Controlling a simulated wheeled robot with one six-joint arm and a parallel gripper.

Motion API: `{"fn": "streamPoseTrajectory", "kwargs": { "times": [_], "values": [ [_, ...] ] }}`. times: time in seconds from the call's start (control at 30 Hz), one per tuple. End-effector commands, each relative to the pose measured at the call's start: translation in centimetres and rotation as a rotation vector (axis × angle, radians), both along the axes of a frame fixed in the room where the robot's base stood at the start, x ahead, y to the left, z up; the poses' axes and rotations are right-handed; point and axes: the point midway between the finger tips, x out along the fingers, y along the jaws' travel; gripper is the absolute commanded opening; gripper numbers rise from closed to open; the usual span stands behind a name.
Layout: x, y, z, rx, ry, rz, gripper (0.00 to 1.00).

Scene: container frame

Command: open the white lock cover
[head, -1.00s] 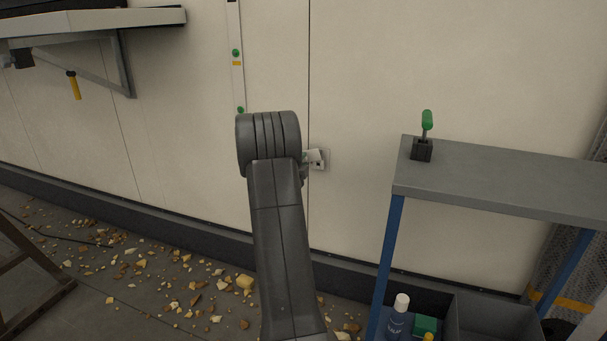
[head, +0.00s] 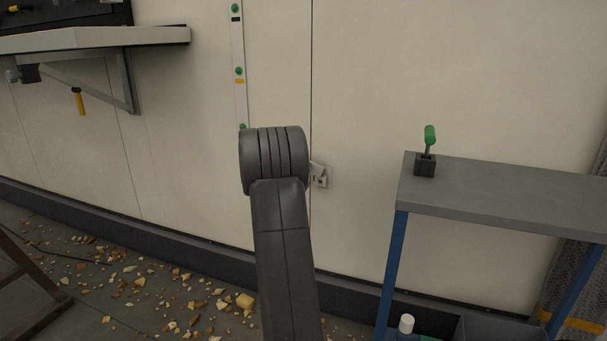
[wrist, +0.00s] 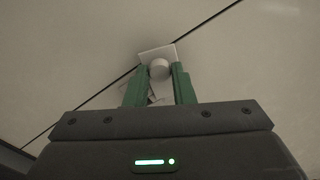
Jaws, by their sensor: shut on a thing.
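The white lock cover (head: 317,169) shows on the wall in the head view, just right of my arm. It stands tilted out from its small square plate (head: 326,179), and dark marks show on the plate beneath it. In the wrist view the pale square plate (wrist: 152,52) is against the wall, with a rounded white piece of the cover (wrist: 159,69) in front of it. My gripper (wrist: 161,72) has green fingers on either side of this piece and is shut on it. The fingers are hidden behind my arm in the head view.
A grey-topped bench (head: 500,190) with blue legs stands at the right, with a green-handled lever (head: 429,150) on it. A wall shelf (head: 90,40) is at the upper left. Rubble (head: 180,300) lies on the floor. The wall right of the plate is clear.

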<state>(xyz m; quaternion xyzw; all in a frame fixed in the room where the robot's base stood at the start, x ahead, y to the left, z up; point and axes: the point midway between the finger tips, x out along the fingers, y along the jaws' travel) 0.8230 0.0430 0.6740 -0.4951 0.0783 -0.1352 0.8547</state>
Motion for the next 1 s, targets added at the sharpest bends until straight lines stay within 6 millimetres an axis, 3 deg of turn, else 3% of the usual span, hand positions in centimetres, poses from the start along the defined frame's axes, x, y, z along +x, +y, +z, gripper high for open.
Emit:
{"fn": "streamPoseTrajectory", "kwargs": {
  "times": [0.47,0.5,0.57,1.0],
  "values": [
    [-0.02,-0.13,0.02,0.011,-0.004,-0.002,0.0],
    [-0.02,-0.13,0.02,0.011,-0.004,-0.002,0.3],
    [-0.02,-0.12,0.01,0.011,-0.004,-0.002,0.42],
    [-0.87,0.29,0.09,0.009,-0.002,0.0,0.44]
  ]
}}
